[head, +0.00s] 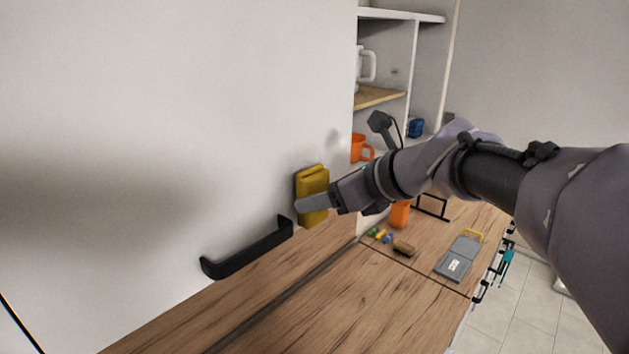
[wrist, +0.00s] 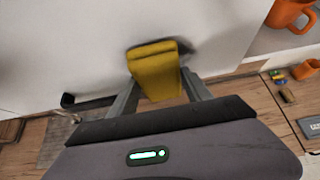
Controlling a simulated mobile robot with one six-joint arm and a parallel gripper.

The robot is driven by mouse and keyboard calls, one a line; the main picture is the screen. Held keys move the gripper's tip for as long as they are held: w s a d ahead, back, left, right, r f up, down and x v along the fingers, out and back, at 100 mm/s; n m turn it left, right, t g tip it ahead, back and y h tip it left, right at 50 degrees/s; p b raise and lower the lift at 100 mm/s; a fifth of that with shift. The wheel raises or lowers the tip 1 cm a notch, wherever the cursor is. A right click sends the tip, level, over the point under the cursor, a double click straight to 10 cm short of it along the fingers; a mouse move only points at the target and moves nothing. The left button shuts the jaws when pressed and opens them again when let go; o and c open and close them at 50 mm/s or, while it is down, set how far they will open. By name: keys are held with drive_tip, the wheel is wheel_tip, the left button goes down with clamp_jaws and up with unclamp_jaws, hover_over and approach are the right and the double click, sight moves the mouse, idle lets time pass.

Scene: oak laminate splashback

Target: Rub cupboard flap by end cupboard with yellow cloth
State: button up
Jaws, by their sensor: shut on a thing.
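A folded yellow cloth (head: 312,188) is held in my gripper (head: 318,203), against or very close to the white cupboard flap (head: 180,110). The cloth also shows in the wrist view (wrist: 156,72), between my two fingers (wrist: 158,92). The flap is a broad white panel with a black bar handle (head: 245,250) near its lower edge, just left of and below the cloth. In the wrist view the cloth casts a dark shadow on the flap. Whether the whole cloth touches the panel cannot be told.
A wooden worktop (head: 350,295) runs below. On it lie a grey clipboard-like object (head: 460,258), a brown brush-like block (head: 404,248) and small coloured pieces. Open shelves (head: 425,70) at the right hold an orange mug (head: 360,150) and a white jug.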

drive_tip(key=shift+w+a+p, duration=0.3)
drive_tip(key=shift+w+a, duration=0.35)
drive_tip(key=shift+w, duration=0.05)
idle(0.6)
drive_tip(key=shift+w+d+p, duration=1.45)
drive_tip(key=shift+w+d, duration=1.25)
drive_tip(key=shift+w, duration=0.05)
drive_tip(key=shift+s+a+b, duration=0.95)
drive_tip(key=shift+s+a, duration=1.9)
drive_tip(key=shift+d, duration=0.15)
drive_tip(key=shift+s+d+b, duration=0.45)
drive_tip(key=shift+s+d, duration=1.45)
drive_tip(key=shift+d, duration=0.1)
